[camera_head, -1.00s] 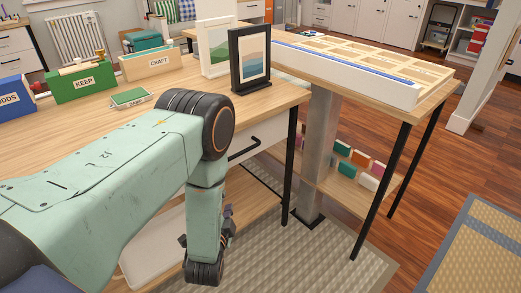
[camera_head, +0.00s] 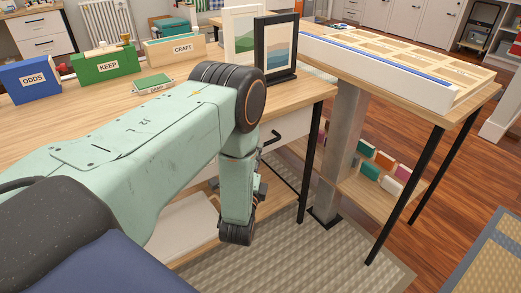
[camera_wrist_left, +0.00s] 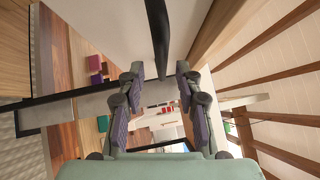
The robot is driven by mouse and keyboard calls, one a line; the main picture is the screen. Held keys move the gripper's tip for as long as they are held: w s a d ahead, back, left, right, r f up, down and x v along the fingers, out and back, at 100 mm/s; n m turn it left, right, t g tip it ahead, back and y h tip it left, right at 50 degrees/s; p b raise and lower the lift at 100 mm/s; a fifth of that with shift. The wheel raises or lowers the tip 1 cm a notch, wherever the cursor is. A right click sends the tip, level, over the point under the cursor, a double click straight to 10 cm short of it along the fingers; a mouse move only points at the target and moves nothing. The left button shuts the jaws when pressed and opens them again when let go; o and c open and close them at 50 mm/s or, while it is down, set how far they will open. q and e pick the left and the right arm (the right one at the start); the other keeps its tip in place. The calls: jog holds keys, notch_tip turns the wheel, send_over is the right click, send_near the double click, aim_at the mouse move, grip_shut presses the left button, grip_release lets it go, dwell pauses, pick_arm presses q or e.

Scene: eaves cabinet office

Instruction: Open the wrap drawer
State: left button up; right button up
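The white drawer front (camera_head: 292,124) sits under the wooden desk top and looks shut; my arm hides its left part. Its black bar handle (camera_head: 272,141) shows just right of my left arm. My left gripper (camera_head: 261,188) points toward the desk below the handle, partly hidden by its own wrist. In the left wrist view the gripper (camera_wrist_left: 160,72) is open, its two fingers well apart. The dark handle (camera_wrist_left: 158,36) runs down the picture to between the fingertips, and the white front (camera_wrist_left: 115,22) lies beyond. I cannot tell whether they touch. My right gripper is out of view.
A black desk leg (camera_head: 309,165) stands right of the gripper. On the desk top are a blue box (camera_head: 30,82), a green box (camera_head: 105,65), a craft box (camera_head: 175,50) and a black picture frame (camera_head: 277,50). A low shelf (camera_head: 385,197) holds several colored blocks.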

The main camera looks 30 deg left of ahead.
pick_arm(q)
jog(key=b+x, duration=0.1)
jog(key=x, duration=0.2)
jog(key=shift+w+a+r, duration=0.1)
jog(key=shift+w, duration=0.2)
jog(key=shift+s+r, duration=0.1)
jog(key=shift+s, duration=0.05)
jog(key=shift+c, duration=0.5)
grip_shut()
